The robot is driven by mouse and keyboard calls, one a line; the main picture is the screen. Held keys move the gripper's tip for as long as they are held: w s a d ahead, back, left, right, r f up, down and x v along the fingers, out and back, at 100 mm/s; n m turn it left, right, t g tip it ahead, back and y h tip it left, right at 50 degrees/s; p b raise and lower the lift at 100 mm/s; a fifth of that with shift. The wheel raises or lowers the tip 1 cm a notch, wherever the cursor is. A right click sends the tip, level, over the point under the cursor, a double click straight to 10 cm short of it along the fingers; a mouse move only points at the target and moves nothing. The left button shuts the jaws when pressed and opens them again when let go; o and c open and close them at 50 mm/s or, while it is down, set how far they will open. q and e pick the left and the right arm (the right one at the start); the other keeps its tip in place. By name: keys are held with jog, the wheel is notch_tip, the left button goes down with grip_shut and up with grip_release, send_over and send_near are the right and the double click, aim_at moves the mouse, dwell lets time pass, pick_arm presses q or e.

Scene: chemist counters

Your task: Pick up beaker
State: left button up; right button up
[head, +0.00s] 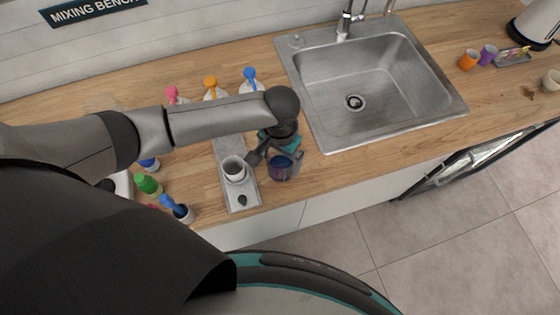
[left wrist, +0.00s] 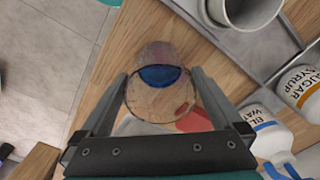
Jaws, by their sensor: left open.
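The beaker (head: 280,171) is a clear glass with blue liquid, near the counter's front edge, just right of a grey tray. It also shows in the left wrist view (left wrist: 157,100). My left gripper (head: 275,158) is at the beaker, reaching down from above. In the left wrist view its two fingers (left wrist: 160,76) are apart, one on each side of the beaker. Whether they touch the glass cannot be told. My right gripper is not in view.
The grey tray (head: 249,199) holds a white cup (head: 234,169). Bottles with coloured tops, one a green-capped bottle (head: 148,184), stand to the left. The sink (head: 318,128) lies behind and right. Bare wood (head: 400,142) lies in front of the sink.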

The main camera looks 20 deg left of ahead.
pick_arm(q)
jog(key=c, duration=1.3)
jog(key=shift+r, duration=0.2)
